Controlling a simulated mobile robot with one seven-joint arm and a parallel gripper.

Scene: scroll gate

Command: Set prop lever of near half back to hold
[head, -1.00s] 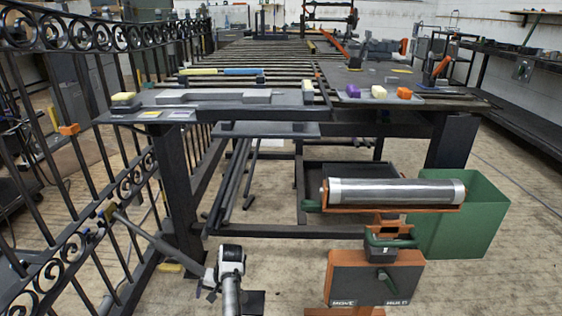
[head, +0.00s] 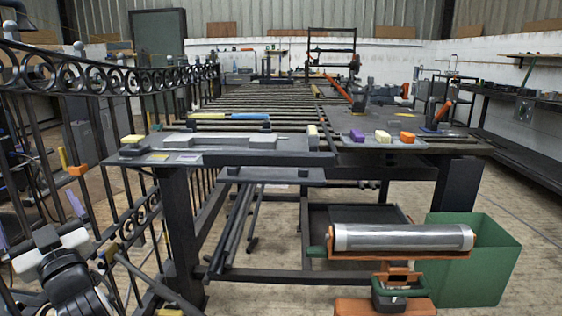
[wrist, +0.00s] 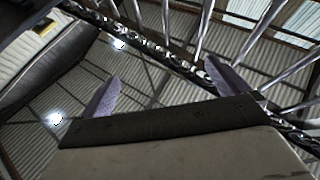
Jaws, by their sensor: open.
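The near half of the black scroll gate (head: 115,165) stands along the left in the head view. A dark slanted bar (head: 150,283) runs from low on its bars toward the floor, with a small yellow part at its upper end. An orange piece (head: 76,170) sits on an upright. I cannot tell which part is the prop lever. My gripper (head: 37,208) is at the lower left, in front of the gate, its two purple fingers apart. In the wrist view my gripper (wrist: 160,72) is open and empty, facing the gate's scroll rail (wrist: 180,65) and the roof.
A dark workbench (head: 270,158) with grey parts and colored blocks stands to the right of the gate. Loose bars lean under the bench. Bare floor shows at the lower middle.

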